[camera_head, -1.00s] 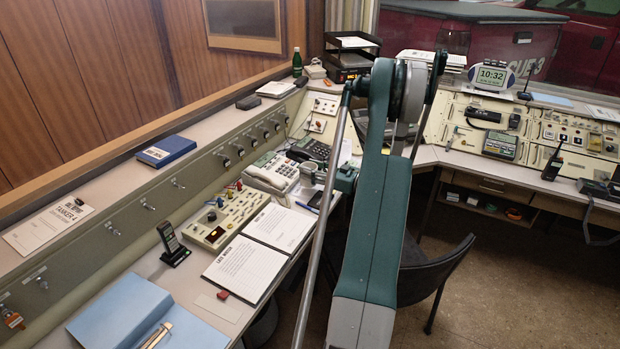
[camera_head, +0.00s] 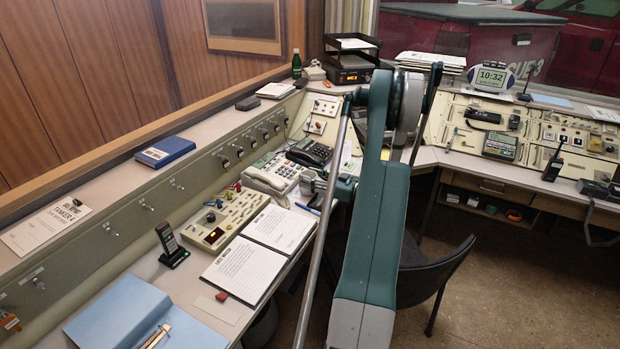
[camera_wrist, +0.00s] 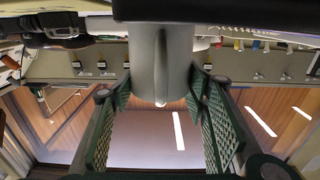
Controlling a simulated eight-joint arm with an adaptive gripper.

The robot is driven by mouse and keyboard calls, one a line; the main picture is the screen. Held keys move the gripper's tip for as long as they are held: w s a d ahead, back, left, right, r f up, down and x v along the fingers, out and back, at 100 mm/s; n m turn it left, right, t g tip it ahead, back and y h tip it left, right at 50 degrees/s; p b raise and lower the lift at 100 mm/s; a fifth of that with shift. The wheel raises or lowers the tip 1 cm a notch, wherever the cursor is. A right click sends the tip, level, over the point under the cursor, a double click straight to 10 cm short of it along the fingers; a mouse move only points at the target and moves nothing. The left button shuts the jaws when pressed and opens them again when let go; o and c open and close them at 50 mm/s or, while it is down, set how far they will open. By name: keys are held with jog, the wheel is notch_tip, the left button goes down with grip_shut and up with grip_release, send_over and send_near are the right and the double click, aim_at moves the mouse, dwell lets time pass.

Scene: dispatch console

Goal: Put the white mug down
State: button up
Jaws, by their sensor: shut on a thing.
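The white mug (camera_wrist: 161,60) shows in the wrist view as a pale, rounded body with its handle (camera_wrist: 160,52) towards the camera. My gripper (camera_wrist: 158,92) is shut on it, with a green textured finger on either side. The wrist picture appears upside down. In the head view my arm reaches over the left console, and its end is beside the desk phones.
A cream phone (camera_head: 274,178) and a black phone (camera_head: 310,152) stand close to the arm's end. A button panel (camera_head: 230,218), open log book (camera_head: 262,248) and cordless handset (camera_head: 171,245) lie nearer. A black tray stack (camera_head: 350,62) stands at the back.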

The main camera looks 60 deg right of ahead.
jog(key=shift+f, duration=0.25)
jog(key=o, duration=1)
jog(key=shift+r, duration=0.1)
jog(key=shift+r, duration=0.1)
jog(key=shift+s+r, duration=0.1)
jog(key=s+p, duration=0.2)
jog(key=s, duration=0.9)
jog(key=shift+s, duration=0.4)
